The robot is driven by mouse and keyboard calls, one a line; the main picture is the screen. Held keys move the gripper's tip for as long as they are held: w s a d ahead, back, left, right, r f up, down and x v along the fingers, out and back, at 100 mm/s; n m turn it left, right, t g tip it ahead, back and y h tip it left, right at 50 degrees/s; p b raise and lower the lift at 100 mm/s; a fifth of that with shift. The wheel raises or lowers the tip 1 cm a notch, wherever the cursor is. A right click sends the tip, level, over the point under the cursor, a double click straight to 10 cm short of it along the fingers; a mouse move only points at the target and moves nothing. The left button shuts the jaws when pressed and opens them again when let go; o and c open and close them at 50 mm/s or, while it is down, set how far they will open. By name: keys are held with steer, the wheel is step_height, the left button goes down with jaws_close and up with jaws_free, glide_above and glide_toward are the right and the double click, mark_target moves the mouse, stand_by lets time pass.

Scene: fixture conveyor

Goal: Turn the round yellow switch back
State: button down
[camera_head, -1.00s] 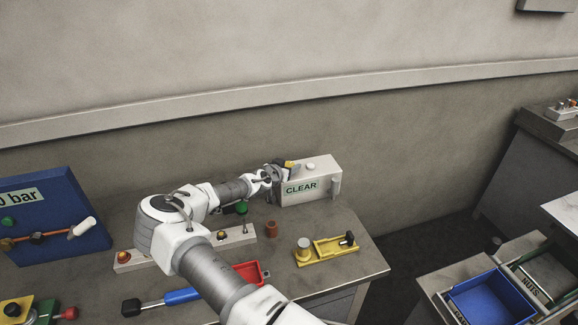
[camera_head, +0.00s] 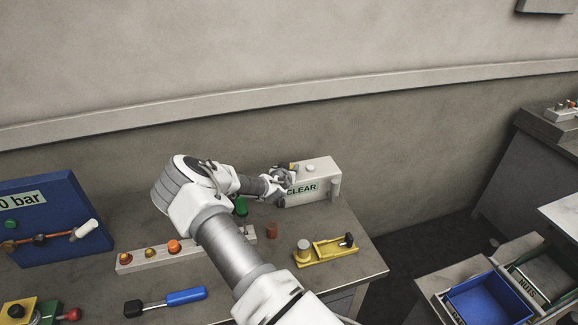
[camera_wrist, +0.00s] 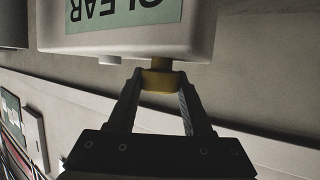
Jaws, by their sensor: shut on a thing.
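The round yellow switch (camera_wrist: 158,81) sits on a short stem at the edge of the white box (camera_wrist: 120,42) in the wrist view. My gripper (camera_wrist: 160,84) has its two dark fingers on either side of the switch, shut on it. In the head view the white box (camera_head: 322,171) carries a green label reading CLEAR (camera_head: 302,189) and stands at the back right of the bench. My gripper (camera_head: 289,178) is at its left end there and hides most of the switch; only a small yellow patch shows.
A yellow fixture (camera_head: 325,253) and a reddish-brown cylinder (camera_head: 272,230) stand in front of the box. A strip with several orange buttons (camera_head: 150,258) and a blue panel (camera_head: 50,220) are to the left. A blue-handled tool (camera_head: 185,297) lies near the front.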

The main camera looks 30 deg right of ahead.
steer(key=n+t+y+b, duration=0.1)
steer(key=n+t+y, duration=0.2)
steer(key=n+y, duration=0.2)
steer(key=shift+d, duration=0.1)
steer(key=shift+n+t+y+b, duration=0.5)
steer(key=shift+n+y+b, duration=0.55)
steer(key=shift+n+y, duration=1.35)
steer(key=shift+y, duration=0.3)
steer(key=shift+c, duration=1.6)
jaws_free()
steer(key=a+b+v, duration=0.1)
steer(key=v, duration=1.6)
steer(key=shift+d+r+b, duration=0.2)
steer(key=shift+d+b, duration=0.15)
steer(key=shift+b, duration=0.05)
steer(key=shift+s+r, duration=0.1)
